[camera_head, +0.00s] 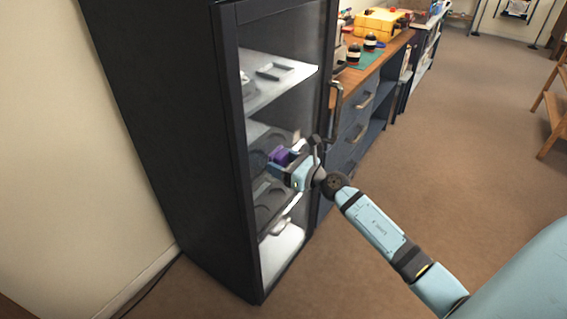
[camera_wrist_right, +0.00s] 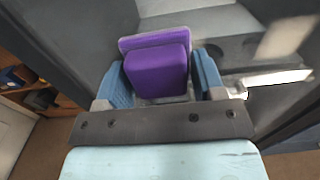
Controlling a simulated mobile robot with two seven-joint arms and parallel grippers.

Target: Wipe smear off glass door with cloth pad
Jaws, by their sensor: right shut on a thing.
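The tall dark cabinet has a glass door (camera_head: 284,108), with shelves showing behind the glass. My right gripper (camera_head: 277,164) is at the door, around mid-height. It is shut on a purple cloth pad (camera_head: 281,154). In the right wrist view the pad (camera_wrist_right: 157,70) sits between the two blue fingers, its flat face toward the glass. I cannot tell whether it touches the glass. A pale tan patch (camera_wrist_right: 285,36), perhaps the smear, shows in the right wrist view at upper right, apart from the pad. My left gripper is not in view.
The door handle (camera_head: 335,112) stands out close to the right of my gripper. A wooden-topped counter (camera_head: 385,52) with drawers adjoins the cabinet and holds a yellow box (camera_head: 381,22) and small dark jars. The brown floor (camera_head: 460,120) at the right is open.

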